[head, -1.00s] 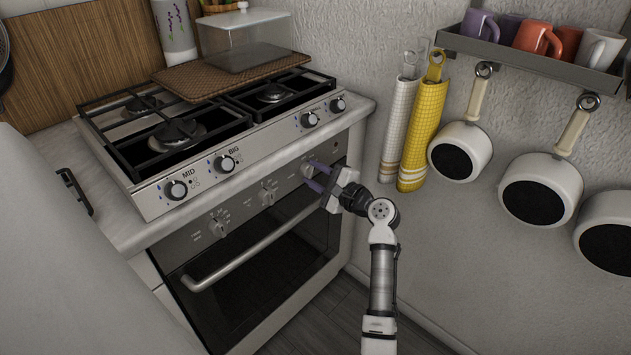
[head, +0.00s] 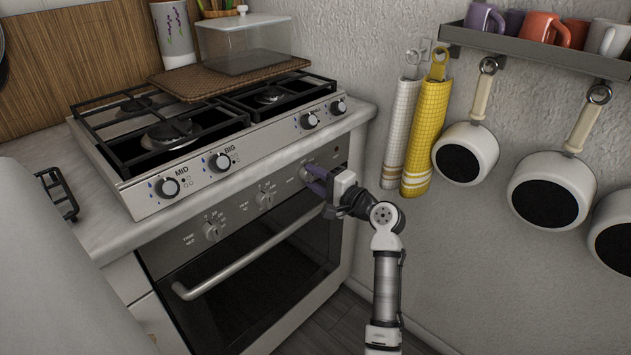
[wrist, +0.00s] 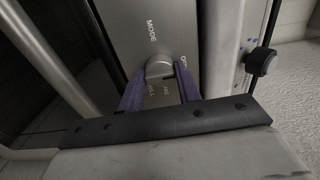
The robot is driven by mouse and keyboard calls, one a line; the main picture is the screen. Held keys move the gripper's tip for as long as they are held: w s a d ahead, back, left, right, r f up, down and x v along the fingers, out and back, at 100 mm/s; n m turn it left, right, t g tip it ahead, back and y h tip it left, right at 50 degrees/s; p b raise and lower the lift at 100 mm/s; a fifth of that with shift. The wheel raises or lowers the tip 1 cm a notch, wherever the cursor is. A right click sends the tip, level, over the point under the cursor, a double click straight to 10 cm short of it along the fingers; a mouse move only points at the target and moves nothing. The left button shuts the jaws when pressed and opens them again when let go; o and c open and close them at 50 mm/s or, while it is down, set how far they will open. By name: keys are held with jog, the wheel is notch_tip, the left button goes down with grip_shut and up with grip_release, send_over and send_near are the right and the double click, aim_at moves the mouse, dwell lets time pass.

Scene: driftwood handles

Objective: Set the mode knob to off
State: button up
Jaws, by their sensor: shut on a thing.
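The mode knob (wrist: 159,67) is a small metal knob on the oven's front panel, with "MODE" printed beside it. In the wrist view an "OFF" label (wrist: 183,59) shows close by, partly behind my right finger. My gripper (wrist: 160,72) has its purple fingers on either side of the knob and is shut on it. In the head view my gripper (head: 312,180) is at the right end of the oven panel, and its fingers partly cover the knob (head: 304,174). I cannot tell exactly which mark the knob points to.
Two more knobs (head: 264,200) (head: 211,231) sit left on the same panel. The oven handle (head: 240,262) runs below it. The stove's burner knobs are above. Towels (head: 425,130) and white pans (head: 466,152) hang on the right wall.

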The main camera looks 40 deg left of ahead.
dwell(0.3)
jog(key=o, duration=1)
jog(key=shift+c, duration=0.2)
jog(key=shift+d, duration=0.1)
jog(key=s+d+b, duration=0.1)
jog(key=d, duration=1.2)
jog(key=shift+d, duration=0.3)
